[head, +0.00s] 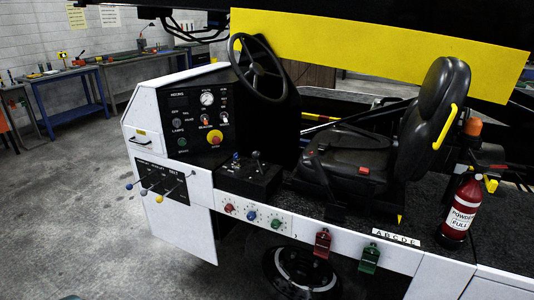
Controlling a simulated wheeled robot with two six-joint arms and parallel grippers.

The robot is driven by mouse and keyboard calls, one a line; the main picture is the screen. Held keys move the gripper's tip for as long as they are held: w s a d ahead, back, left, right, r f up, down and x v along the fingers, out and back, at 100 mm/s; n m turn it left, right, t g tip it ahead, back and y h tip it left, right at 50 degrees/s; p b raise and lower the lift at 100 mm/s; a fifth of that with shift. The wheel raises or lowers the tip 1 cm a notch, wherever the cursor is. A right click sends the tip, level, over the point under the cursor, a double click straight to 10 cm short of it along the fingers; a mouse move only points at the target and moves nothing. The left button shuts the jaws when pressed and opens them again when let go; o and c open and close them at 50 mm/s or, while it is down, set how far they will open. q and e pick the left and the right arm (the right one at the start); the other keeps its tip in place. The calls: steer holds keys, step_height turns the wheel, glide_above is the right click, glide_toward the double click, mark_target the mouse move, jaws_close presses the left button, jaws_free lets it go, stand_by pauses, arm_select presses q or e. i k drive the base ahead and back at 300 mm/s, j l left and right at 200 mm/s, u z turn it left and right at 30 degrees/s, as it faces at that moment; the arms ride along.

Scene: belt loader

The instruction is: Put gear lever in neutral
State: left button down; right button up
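A small black console (248,178) sits between the dashboard and the driver's seat. A short lever with a dark knob (256,156) stands up from it, seen small, and looks like the gear lever. A smaller blue-topped control (236,157) is just left of it. The console's markings are too small to read, so I cannot tell which gear position the lever is in. Neither of my grippers shows in the head view, and nothing is seen touching the lever.
The steering wheel (259,62) and dashboard (195,112) rise behind and left of the console; the black seat (345,160) is right. Several side levers (158,186) stick out at the left. A fire extinguisher (461,210) stands at the right. Floor at left is clear.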

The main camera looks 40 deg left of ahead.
mark_target(256, 155)
steer(key=k+u, duration=0.15)
steer(key=u, duration=1.1)
